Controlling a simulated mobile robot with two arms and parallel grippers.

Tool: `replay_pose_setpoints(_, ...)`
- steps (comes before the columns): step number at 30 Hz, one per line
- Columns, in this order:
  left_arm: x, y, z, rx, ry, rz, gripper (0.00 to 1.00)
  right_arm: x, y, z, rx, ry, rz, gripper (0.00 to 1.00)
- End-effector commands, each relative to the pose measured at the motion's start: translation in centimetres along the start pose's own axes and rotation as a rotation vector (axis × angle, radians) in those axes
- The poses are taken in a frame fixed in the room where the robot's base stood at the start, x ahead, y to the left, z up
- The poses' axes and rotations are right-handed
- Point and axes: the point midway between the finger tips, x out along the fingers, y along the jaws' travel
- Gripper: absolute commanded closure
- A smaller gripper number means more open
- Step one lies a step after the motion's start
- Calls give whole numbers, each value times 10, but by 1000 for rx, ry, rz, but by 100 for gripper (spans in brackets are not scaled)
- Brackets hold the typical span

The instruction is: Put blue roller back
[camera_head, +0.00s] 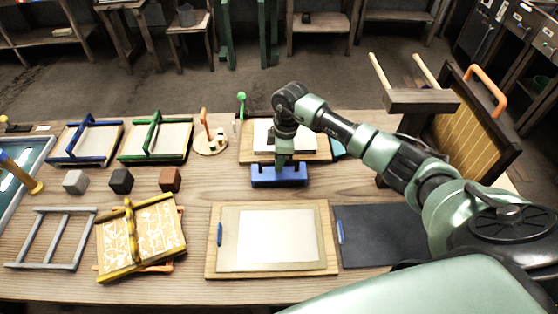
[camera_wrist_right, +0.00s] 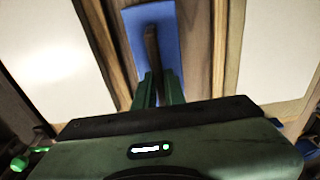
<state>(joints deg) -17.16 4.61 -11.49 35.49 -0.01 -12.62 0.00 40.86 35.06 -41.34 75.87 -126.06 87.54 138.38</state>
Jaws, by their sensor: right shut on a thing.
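My right gripper (camera_head: 285,158) reaches down at the middle of the table. It is shut on the dark upright handle of a blue piece (camera_head: 278,177), which I take to be the blue roller. In the right wrist view the fingers (camera_wrist_right: 158,90) close on that handle, with the flat blue body (camera_wrist_right: 168,30) beyond it. The piece is over the wood strip between two paper-topped boards. I cannot tell whether it touches the table. My left gripper is not in view.
A wooden board with a pale sheet (camera_head: 276,240) lies in front, a dark plate (camera_head: 380,236) to its right. Another board (camera_head: 312,155) lies behind. A green-knobbed stick (camera_head: 241,102) stands behind left. Small blocks (camera_head: 121,181) and framed screens (camera_head: 155,141) fill the left. A tilted frame (camera_head: 470,130) stands right.

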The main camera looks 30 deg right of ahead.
Motion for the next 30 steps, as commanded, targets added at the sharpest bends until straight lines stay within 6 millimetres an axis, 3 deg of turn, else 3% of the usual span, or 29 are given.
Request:
replay_pose_setpoints(14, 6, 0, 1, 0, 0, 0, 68, 14, -2, 2, 0, -3, -5, 100)
replay_pose_setpoints(15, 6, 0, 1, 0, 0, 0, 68, 16, -3, 3, 0, -5, -7, 78)
replay_pose_setpoints(17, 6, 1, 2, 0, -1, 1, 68, 15, -2, 2, 0, -4, -6, 67)
replay_pose_setpoints(26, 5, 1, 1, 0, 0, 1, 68, 11, -1, 2, 0, -1, -2, 67)
replay_pose_setpoints(30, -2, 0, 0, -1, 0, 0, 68, -2, 0, 0, 0, 0, 0, 67)
